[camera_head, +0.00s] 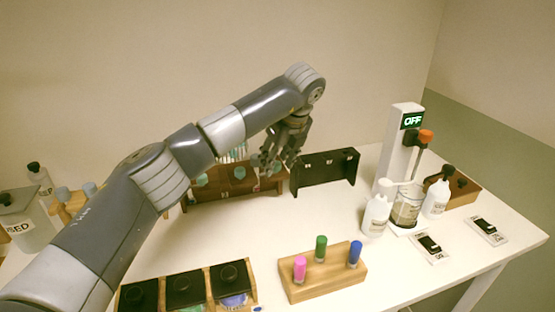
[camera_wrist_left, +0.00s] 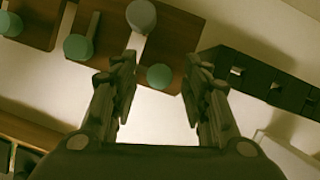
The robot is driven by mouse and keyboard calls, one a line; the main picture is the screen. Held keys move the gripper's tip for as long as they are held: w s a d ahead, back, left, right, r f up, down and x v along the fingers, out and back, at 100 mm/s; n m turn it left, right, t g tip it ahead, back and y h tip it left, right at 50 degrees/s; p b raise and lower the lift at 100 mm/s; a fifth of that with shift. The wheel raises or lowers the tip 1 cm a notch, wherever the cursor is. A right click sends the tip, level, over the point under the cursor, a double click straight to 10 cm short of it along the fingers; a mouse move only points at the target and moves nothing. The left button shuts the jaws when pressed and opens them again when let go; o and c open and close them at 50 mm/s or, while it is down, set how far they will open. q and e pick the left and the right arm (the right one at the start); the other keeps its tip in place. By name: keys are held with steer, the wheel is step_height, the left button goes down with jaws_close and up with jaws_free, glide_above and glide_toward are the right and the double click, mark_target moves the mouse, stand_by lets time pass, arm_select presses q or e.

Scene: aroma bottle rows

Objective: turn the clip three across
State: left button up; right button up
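A dark brown wooden rack (camera_head: 225,188) with a row of round green knobs (camera_head: 201,180) stands at the back of the table. No part is plainly marked as a clip. My left gripper (camera_head: 277,162) hangs over the right end of this rack, and its fingers point down. In the left wrist view my left gripper (camera_wrist_left: 160,82) is open with nothing held. A green knob (camera_wrist_left: 159,76) shows between its fingertips, apart from both. A grey round-ended piece (camera_wrist_left: 141,15) on a pale stem shows just beyond the left finger. My right gripper is in neither view.
A black rack (camera_head: 326,172) stands right beside the brown one. A white device (camera_head: 397,143) reading OFF, with white bottles (camera_head: 376,216) and a beaker, stands at right. A wooden block (camera_head: 325,275) with three coloured-cap vials stands in front. Table between is clear.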

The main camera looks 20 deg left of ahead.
arm_select(q)
steer(key=shift+r, duration=0.1)
steer(key=v, duration=1.1)
steer(key=shift+r, duration=0.4)
